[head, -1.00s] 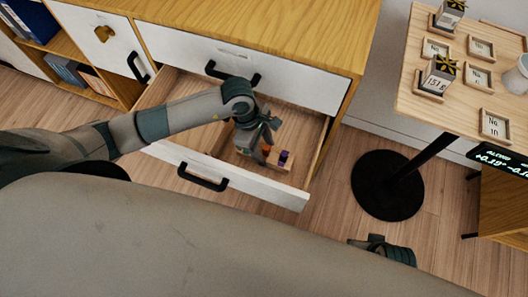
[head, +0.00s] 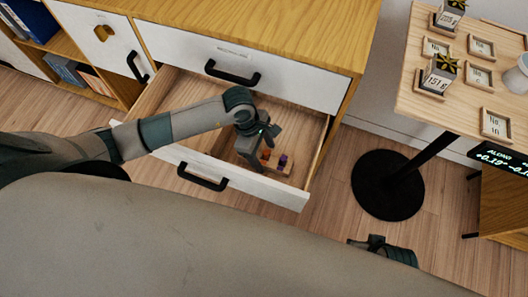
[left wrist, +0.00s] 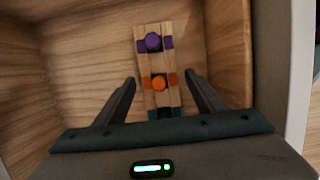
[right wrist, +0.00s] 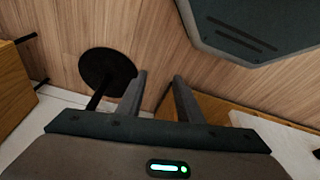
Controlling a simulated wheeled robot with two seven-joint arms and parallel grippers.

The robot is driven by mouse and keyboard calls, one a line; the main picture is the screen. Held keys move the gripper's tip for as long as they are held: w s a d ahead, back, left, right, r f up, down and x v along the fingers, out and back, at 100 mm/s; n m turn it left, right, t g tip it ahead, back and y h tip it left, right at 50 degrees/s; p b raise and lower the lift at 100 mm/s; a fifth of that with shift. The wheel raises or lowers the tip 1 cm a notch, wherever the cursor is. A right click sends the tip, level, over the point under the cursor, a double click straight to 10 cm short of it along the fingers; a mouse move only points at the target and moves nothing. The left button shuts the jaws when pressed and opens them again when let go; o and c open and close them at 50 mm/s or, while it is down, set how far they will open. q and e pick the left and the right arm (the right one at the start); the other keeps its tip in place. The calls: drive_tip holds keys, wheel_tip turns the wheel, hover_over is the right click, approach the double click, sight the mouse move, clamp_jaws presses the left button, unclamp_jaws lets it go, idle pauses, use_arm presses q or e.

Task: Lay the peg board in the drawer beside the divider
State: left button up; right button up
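The peg board (head: 274,168) is a narrow wooden strip with purple and orange pegs, inside the open drawer (head: 180,92) near its right front corner. In the left wrist view the peg board (left wrist: 154,63) lies lengthwise, its near end dark green and partly hidden. My left gripper (head: 257,150) is over it. In the left wrist view its fingers (left wrist: 160,80) are spread, one on each side of the board with gaps. I cannot clearly pick out the divider; my left arm covers the drawer's middle. My right gripper (right wrist: 159,80) is empty, its fingers apart, away from the drawer.
A closed drawer (head: 290,85) is above the open one. A side table (head: 450,95) with small trays and boxes stands at right on a round black base (head: 388,185). Wooden floor is clear between the cabinet and the base.

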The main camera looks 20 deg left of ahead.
use_arm(q)
drive_tip(key=v, duration=1.2)
drive_tip(key=shift+r, duration=0.1)
idle(0.6)
